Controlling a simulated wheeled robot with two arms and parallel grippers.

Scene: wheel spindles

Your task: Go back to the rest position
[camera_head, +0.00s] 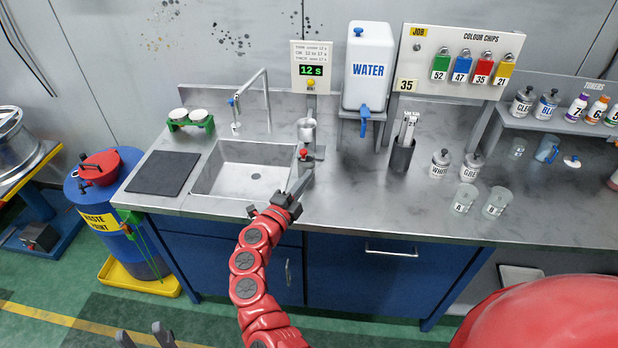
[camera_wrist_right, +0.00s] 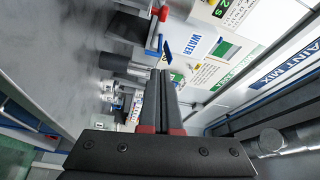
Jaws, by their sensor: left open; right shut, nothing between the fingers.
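My right gripper (camera_head: 304,178) reaches over the counter's front, beside the right edge of the sink. Its fingers are together with nothing between them, and they show side by side in the right wrist view (camera_wrist_right: 161,76). The red arm behind it comes up from the bottom of the head view. My left gripper (camera_head: 144,336) is low at the bottom left of the head view, in front of the counter and over the floor. Its two grey fingertips are apart and empty. The rest of the left arm is out of frame.
The sink (camera_head: 243,178) and a small red-topped item (camera_head: 305,153) lie close to my right gripper. A water tank (camera_head: 368,68) stands behind. Two beakers (camera_head: 464,198) (camera_head: 496,203) stand on the right counter. A blue waste drum (camera_head: 125,225) stands left. Floor between is clear.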

